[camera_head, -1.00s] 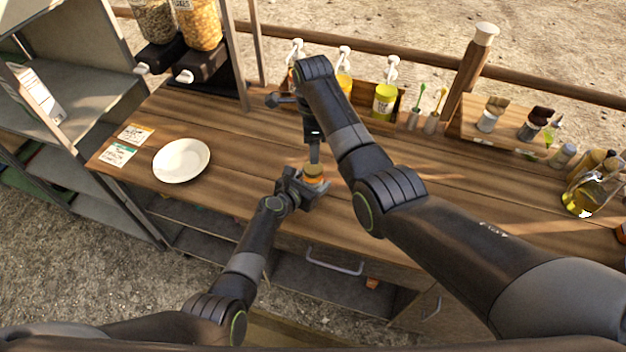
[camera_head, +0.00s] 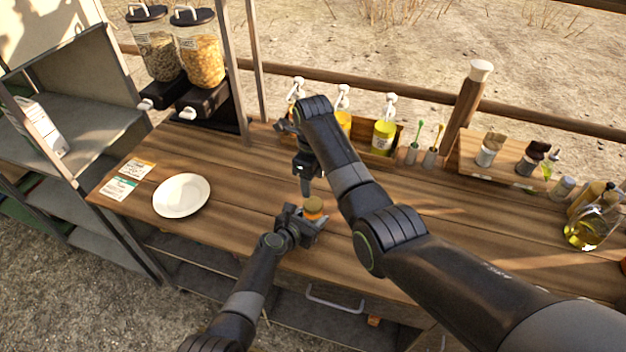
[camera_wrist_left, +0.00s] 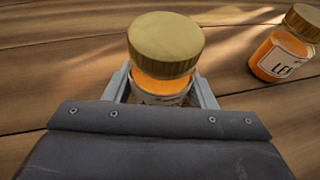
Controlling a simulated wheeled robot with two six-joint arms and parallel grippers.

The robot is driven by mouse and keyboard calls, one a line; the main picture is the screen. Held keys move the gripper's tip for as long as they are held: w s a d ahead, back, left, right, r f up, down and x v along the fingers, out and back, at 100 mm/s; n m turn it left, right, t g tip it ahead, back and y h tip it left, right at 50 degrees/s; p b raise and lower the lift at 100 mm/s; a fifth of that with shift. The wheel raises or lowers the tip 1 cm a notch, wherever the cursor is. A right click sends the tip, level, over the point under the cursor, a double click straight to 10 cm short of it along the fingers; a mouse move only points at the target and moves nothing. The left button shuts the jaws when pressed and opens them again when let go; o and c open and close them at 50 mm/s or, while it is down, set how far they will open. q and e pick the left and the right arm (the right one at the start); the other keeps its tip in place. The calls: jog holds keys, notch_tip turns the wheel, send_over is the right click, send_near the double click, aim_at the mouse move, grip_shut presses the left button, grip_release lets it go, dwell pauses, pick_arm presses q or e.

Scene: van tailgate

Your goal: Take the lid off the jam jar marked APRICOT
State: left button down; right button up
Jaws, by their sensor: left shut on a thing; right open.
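A small jam jar (camera_head: 313,213) with orange contents stands on the wooden counter. Its gold lid (camera_wrist_left: 165,45) sits on its top in the left wrist view. My left gripper (camera_head: 306,228) is shut around the jar's body, below the lid. The jar's label is mostly hidden by the gripper and cannot be read. My right gripper (camera_head: 307,193) is open and empty, just above and left of the lid, apart from it. A second jar (camera_wrist_left: 283,45) with a gold lid and a label starting "LE" stands to the right in the left wrist view.
A white plate (camera_head: 181,196) and two cards (camera_head: 128,178) lie on the left of the counter. Dispensers (camera_head: 200,60) stand behind them. A wooden rack (camera_head: 362,140) with yellow pump bottles is at the back. My right arm covers part of the counter's middle.

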aim_at(313, 203)
jog(key=m, duration=0.2)
jog(key=shift+m, duration=0.3)
jog(key=shift+f, duration=4)
jog(key=shift+c, duration=0.2)
